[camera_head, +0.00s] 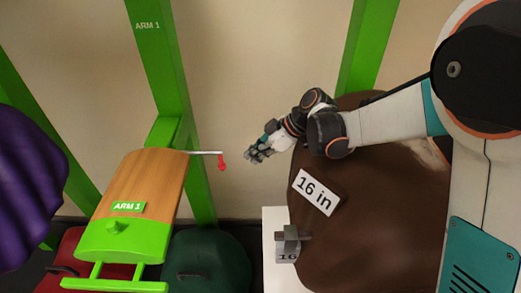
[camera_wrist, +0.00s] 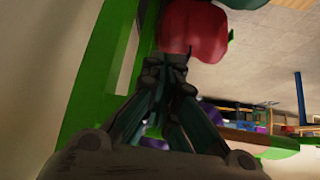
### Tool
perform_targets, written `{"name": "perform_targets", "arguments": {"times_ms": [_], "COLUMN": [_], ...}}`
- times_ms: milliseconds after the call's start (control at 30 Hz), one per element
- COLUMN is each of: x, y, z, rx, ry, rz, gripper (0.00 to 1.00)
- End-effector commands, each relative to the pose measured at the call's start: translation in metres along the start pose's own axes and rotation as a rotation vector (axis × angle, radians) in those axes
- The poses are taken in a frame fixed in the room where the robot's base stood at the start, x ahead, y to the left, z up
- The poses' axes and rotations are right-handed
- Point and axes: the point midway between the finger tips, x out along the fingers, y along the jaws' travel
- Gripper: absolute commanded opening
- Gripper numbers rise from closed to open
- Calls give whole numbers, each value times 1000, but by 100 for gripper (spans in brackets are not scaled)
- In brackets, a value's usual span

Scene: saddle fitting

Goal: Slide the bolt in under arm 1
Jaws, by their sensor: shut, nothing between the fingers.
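Arm 1 (camera_head: 150,182) is a wooden board with a green front end and a green ARM 1 label, fixed to a green upright. The bolt (camera_head: 205,152) is a thin silver rod sticking out to the right at the arm's far end. Its red handle (camera_head: 222,163) hangs at the rod's right end. My gripper (camera_head: 258,155) is shut and empty, to the right of the red handle with a gap between them. Its closed fingers also show in the wrist view (camera_wrist: 168,68). The bolt cannot be made out in the wrist view.
A brown saddle (camera_head: 375,235) with a 16 in tag (camera_head: 316,192) lies below my arm. A purple rounded thing (camera_head: 30,190) is at the left. Dark red (camera_head: 75,262) and dark green (camera_head: 210,262) rounded things are low down. A green post (camera_head: 365,50) stands behind.

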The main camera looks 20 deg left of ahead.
Motion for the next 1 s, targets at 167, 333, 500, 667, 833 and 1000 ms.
{"name": "perform_targets", "arguments": {"times_ms": [167,333,500,667,833,1000], "x": [37,62,75,78,78,82], "y": [0,0,0,0,0,-1], "z": [1,-8,-13,-15,-15,-18], "rx": [-1,-1,0,0,1,-1], "ry": [0,0,0,0,0,0], "rz": [-1,-2,0,0,0,-1], "gripper": [0,0,0,0,0,0]}}
